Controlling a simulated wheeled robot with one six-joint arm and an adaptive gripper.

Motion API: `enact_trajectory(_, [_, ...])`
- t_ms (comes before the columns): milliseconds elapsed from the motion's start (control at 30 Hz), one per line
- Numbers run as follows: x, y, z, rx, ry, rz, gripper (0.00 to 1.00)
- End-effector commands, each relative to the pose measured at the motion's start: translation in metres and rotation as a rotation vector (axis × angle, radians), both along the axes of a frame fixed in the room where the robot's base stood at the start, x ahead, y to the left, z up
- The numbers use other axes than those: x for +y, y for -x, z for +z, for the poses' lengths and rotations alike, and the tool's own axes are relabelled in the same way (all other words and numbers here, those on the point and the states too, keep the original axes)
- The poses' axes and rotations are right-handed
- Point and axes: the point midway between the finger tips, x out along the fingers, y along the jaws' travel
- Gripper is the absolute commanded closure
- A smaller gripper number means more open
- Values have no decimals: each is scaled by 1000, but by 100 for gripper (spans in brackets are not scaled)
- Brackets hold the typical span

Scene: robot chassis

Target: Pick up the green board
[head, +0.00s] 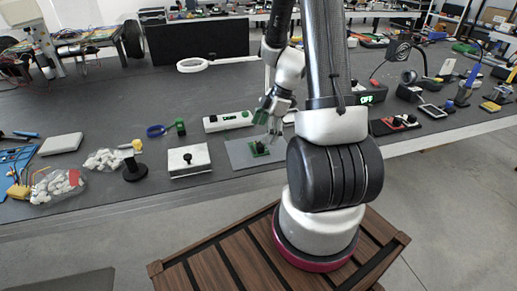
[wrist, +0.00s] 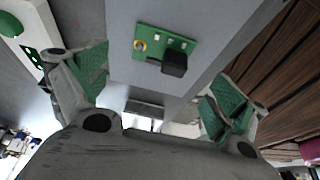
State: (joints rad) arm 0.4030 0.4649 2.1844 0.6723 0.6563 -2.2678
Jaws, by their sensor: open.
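The green board (head: 258,148) lies on a flat grey mat (head: 238,153) on the table, below my gripper in the head view. In the wrist view the green board (wrist: 152,36) has a black block on its right part, a round brass-coloured part at its left and small white parts along its top. My gripper (wrist: 155,92) is open, with its two green-padded fingers spread wide and nothing between them. The board lies ahead of the fingertips, apart from them. In the head view my gripper (head: 272,112) is just above the board, partly hidden by its own links.
A white box with a black knob (head: 189,160) stands left of the mat. A long white device (head: 228,121) lies behind it. A display box (head: 371,93) and red device (head: 394,124) are to the right. The table's front edge (head: 130,205) runs close by.

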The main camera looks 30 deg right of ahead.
Motion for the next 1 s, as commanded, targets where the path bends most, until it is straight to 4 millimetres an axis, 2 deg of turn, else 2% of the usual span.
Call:
enact_trajectory(200, [13,-4,-32,4,-2,-1,4])
enact_trajectory(300, [17,-6,-41,3,-1,-1,4])
enact_trajectory(567, [18,-6,-44,1,0,-1,4])
enact_trajectory(833, [18,-6,-44,1,0,-1,53])
enact_trajectory(933, [18,-6,-44,1,0,-1,53])
enact_trajectory(1000, [18,-6,-44,2,0,-1,57])
